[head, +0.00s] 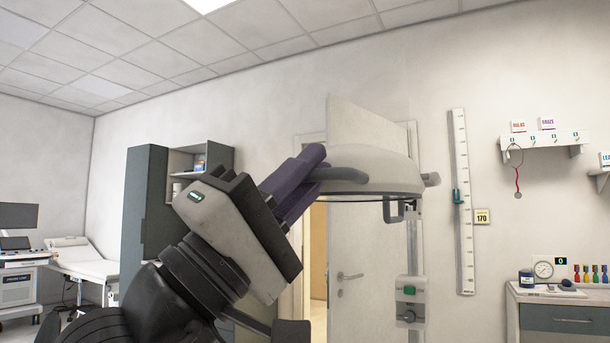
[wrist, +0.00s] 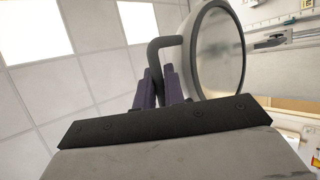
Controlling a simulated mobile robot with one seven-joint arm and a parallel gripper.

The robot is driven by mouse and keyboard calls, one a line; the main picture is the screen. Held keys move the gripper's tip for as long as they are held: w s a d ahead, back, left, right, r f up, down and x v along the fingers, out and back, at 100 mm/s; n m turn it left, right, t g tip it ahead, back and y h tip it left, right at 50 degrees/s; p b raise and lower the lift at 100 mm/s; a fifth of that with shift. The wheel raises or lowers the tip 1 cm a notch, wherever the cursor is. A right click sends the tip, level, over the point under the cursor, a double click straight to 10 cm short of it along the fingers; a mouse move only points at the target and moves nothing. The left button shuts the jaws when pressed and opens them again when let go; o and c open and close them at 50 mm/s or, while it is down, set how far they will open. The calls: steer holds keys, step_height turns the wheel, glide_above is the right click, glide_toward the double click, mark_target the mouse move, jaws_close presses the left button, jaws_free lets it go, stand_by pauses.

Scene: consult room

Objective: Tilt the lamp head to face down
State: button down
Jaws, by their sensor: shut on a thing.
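The lamp head (head: 385,170) is a pale dome right of centre in the head view. Its rounded back is up and its rim is close to level, so its flat face points mostly down. My gripper (head: 312,168) has purple fingers at the lamp's left side. It is shut on the grey lamp handle (head: 352,158), a bent bar that also shows in the wrist view (wrist: 154,52). The fingers hide the gripped part of the handle.
A lamp stand (head: 411,290) with a green-marked box is below the lamp. A door (head: 370,250) stands ajar behind it. A height gauge (head: 461,200) hangs on the wall. A drawer cabinet (head: 560,318) is at the right, and a dark cabinet (head: 145,200) is behind my arm.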

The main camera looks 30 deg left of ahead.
steer(key=c, duration=1.8)
jaws_free()
steer(key=shift+o, duration=0.2)
steer(key=b+v, duration=0.4)
steer(key=v, duration=0.9)
steer(key=shift+s+f, duration=0.25)
steer(key=shift+f, duration=0.05)
steer(key=shift+a, duration=0.15)
